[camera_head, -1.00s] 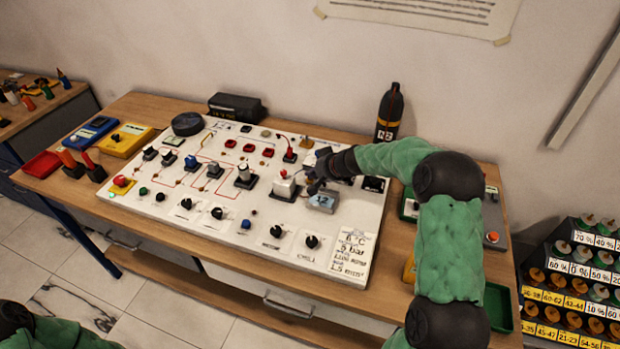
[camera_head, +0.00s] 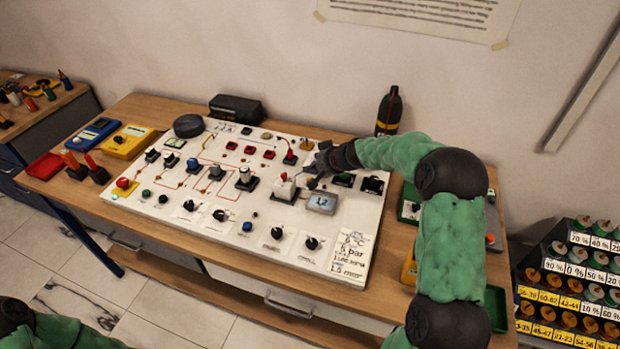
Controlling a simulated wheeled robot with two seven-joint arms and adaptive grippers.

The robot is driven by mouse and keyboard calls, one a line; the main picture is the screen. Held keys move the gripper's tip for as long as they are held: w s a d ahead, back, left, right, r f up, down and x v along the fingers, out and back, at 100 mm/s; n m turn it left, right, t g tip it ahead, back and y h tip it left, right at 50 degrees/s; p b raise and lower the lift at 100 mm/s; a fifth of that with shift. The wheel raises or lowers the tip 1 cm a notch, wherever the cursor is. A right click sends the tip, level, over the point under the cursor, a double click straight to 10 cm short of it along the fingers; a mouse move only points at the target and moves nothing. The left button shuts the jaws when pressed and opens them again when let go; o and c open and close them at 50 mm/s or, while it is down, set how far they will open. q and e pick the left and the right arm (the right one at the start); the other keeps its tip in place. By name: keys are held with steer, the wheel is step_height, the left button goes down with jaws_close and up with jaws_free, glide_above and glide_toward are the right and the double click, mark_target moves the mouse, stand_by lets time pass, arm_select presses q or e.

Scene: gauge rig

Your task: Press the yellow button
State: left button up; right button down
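The white control panel (camera_head: 155,213) lies on the wooden table and carries several buttons, knobs and switches. I cannot make out a clearly yellow button; a small yellowish round part (camera_head: 307,144) is near the panel's back edge, just behind my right gripper. A red button (camera_head: 123,183) on a yellow base is at the panel's left end. My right gripper (camera_head: 318,172) is dark and hangs over the right part of the panel, beside a white block with a red top (camera_head: 285,189) and behind a small grey display (camera_head: 321,203). Its fingers are too small to read. My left gripper is out of view.
A dark bottle (camera_head: 389,111) stands behind the panel near the wall. A black case (camera_head: 237,109) is at the back left. Blue (camera_head: 91,134) and yellow (camera_head: 128,142) meters and a red tray (camera_head: 44,166) lie left of the panel. Shelved labelled parts (camera_head: 570,285) are at right.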

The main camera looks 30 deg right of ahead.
steer(key=shift+r+p, duration=0.8)
steer(key=shift+r, duration=0.7)
